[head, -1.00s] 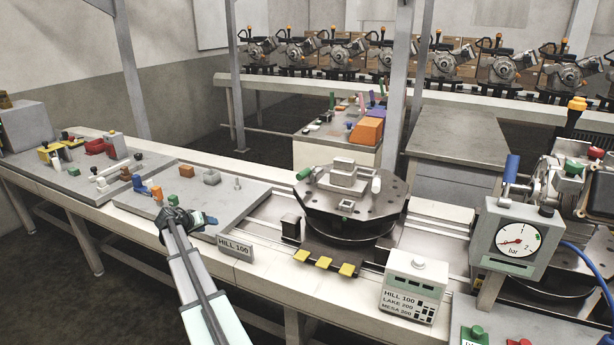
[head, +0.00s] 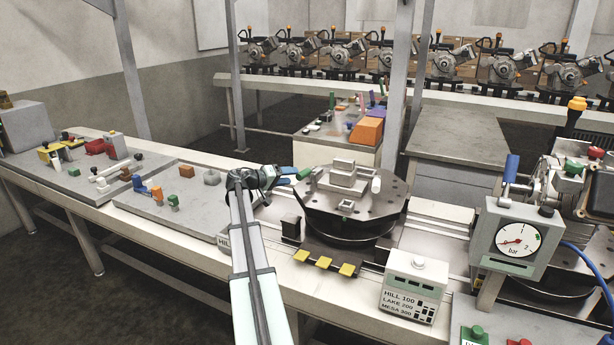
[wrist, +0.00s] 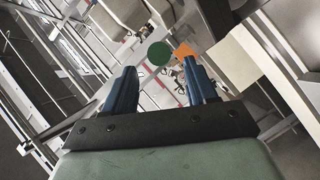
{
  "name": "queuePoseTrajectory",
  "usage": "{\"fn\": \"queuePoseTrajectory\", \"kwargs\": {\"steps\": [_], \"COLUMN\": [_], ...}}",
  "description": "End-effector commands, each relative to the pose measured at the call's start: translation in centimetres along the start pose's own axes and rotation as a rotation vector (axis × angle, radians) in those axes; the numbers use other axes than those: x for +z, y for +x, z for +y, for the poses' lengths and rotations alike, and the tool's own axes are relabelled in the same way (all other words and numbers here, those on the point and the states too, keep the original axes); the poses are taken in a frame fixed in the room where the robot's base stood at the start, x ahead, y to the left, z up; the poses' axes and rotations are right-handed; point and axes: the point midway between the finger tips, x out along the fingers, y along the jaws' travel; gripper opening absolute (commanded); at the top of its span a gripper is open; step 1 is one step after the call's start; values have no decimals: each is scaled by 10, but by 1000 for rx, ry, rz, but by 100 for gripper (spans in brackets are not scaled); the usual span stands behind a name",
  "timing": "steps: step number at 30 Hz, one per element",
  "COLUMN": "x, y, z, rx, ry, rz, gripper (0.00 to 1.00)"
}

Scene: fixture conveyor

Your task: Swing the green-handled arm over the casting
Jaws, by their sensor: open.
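The green handle (head: 304,173) sticks out from the left side of the round dark fixture (head: 380,205). The grey casting (head: 343,178) sits on top of the fixture. My gripper (head: 290,175) is just left of the green handle, its blue fingers pointing right toward it. In the wrist view my gripper (wrist: 158,90) is open, its two blue fingers apart with nothing between them. The end of the green handle shows as a green disc (wrist: 159,53) just beyond the fingertips, roughly between them. In the head view I cannot tell whether the fingers touch it.
A pale upright cylinder (head: 376,185) stands at the fixture's right. A black block (head: 291,228) and yellow pads (head: 324,263) are at its front. A white label box (head: 414,288) and a pressure gauge (head: 516,240) stand to the right. A grey plate (head: 150,215) with small parts lies left.

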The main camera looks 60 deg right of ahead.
Motion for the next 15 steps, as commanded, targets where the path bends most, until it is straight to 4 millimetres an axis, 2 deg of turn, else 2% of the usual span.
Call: {"fn": "queuePoseTrajectory", "kwargs": {"steps": [3,9,15], "x": [-1,-1,-1], "y": [23,56,80], "z": [-1,-1,-1], "rx": [0,0,-1], "ry": [0,1,1], "rz": [-1,-1,0], "gripper": [57,57,57]}}
